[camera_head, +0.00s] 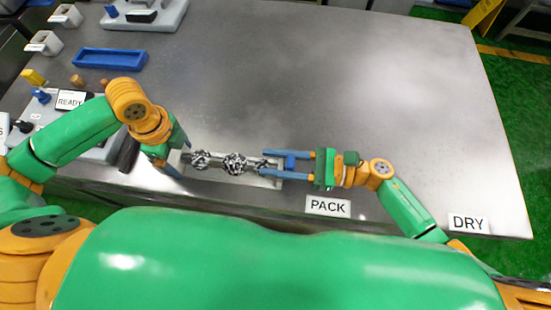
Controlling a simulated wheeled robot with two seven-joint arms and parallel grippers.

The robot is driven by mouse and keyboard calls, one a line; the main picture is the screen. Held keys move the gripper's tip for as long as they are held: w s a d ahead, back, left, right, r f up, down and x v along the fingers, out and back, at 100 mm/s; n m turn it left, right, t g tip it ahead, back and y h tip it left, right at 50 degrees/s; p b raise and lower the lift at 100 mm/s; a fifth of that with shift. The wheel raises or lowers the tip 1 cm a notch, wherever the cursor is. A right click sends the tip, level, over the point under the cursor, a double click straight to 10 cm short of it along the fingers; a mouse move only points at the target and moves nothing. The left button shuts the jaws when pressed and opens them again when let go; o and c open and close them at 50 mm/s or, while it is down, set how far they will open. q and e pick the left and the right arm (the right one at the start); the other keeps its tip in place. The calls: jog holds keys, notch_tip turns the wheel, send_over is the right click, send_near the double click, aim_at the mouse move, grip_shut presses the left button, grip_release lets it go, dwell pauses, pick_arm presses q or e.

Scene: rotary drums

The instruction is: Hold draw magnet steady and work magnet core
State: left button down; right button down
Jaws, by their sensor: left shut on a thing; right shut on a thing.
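The draw magnet (217,162) is a silver tube lying level near the table's front edge, with black-and-white clumps along it. My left gripper (183,162) has its blue fingers on either side of the tube's left end and is shut on it. My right gripper (265,163) reaches in from the right, with its fingers on either side of the magnet's right end. A small blue piece (291,162), which looks like the core's handle, shows between those fingers. The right gripper is shut on this end. How far the core sits inside the tube cannot be told.
A pale shallow tray (262,183) lies under the magnet. A "PACK" label (328,207) and a "DRY" label (469,223) mark the front edge. A blue tray (110,59) and a "READY" sign (71,99) stand at left. The table's middle and right are clear.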

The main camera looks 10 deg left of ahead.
pick_arm(q)
jog(key=shift+f, duration=0.15)
dwell(0.7)
jog(key=shift+s, duration=0.1)
pick_arm(e)
jog(key=d, duration=0.5)
jog(key=shift+d+f, duration=0.1)
jog(key=shift+d, duration=0.3)
jog(key=shift+c, duration=2.4)
grip_release()
jog(key=d, duration=1.2)
jog(key=shift+d, duration=0.1)
